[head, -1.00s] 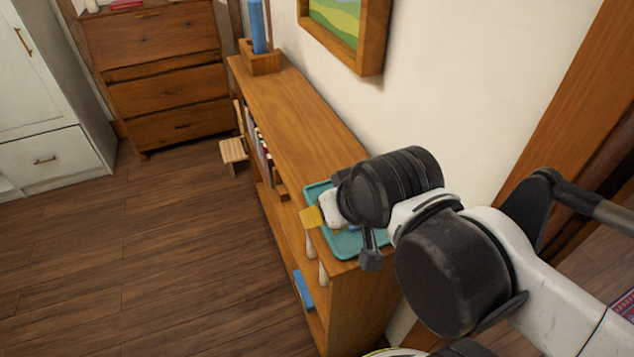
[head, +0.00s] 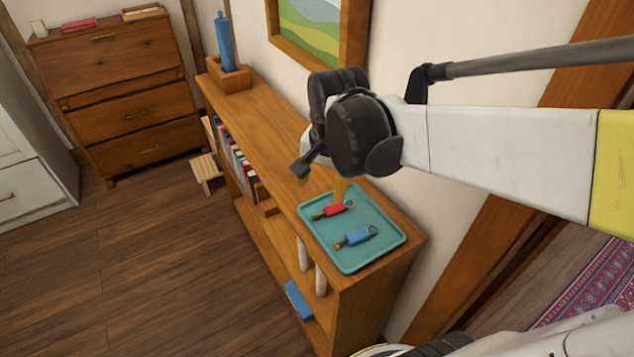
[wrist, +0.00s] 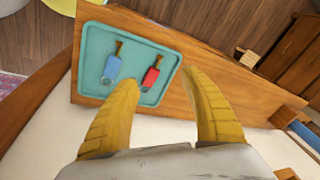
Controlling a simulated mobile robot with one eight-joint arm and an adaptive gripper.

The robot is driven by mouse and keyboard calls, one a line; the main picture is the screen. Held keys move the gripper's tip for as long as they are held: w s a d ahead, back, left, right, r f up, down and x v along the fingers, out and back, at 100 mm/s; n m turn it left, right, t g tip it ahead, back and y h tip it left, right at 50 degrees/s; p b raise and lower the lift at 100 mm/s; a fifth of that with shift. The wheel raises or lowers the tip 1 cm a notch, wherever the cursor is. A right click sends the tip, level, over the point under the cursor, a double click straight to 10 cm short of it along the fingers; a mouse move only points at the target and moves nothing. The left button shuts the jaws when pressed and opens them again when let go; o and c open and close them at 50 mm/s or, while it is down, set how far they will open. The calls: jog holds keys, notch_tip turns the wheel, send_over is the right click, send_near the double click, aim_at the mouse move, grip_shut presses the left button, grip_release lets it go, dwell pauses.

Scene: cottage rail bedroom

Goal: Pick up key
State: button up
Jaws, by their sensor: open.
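Two keys lie on a teal tray (head: 377,257) at the near end of the wooden shelf top. One key has a red head (head: 334,209) and the other a blue head (head: 355,236). In the wrist view the red key (wrist: 151,76) and the blue key (wrist: 112,66) lie side by side on the tray (wrist: 95,42). My gripper (wrist: 165,82) has two yellow fingers, spread apart and empty. In the head view the gripper (head: 320,185) hangs above the tray's far edge, close to the red key, and is partly hidden by my wrist.
The bookshelf (head: 280,128) runs along the wall, with books (head: 236,163) below its top. A blue bottle in a wooden box (head: 229,77) stands at its far end. A framed picture (head: 318,32) hangs above. The floor (head: 140,270) at left is clear.

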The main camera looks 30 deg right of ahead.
aim_at(335, 207)
jog(key=w+d+f+m+g+p, duration=0.2)
jog(key=w+d+f+m+g, duration=0.15)
jog(key=d+m, duration=0.3)
jog(key=shift+m+t+y, duration=0.25)
jog(key=shift+m+y, duration=0.05)
jog(key=shift+m, duration=0.35)
jog(key=f+b, duration=0.1)
jog(key=f, duration=0.2)
jog(key=f+b, duration=0.1)
jog(key=f, duration=0.3)
jog(key=f+b, duration=0.1)
jog(key=f, duration=0.3)
jog(key=shift+w+b, duration=0.3)
jog(key=shift+b, duration=0.1)
jog(key=shift+r, duration=0.1)
jog(key=shift+c, duration=0.4)
jog(key=c, duration=1.1)
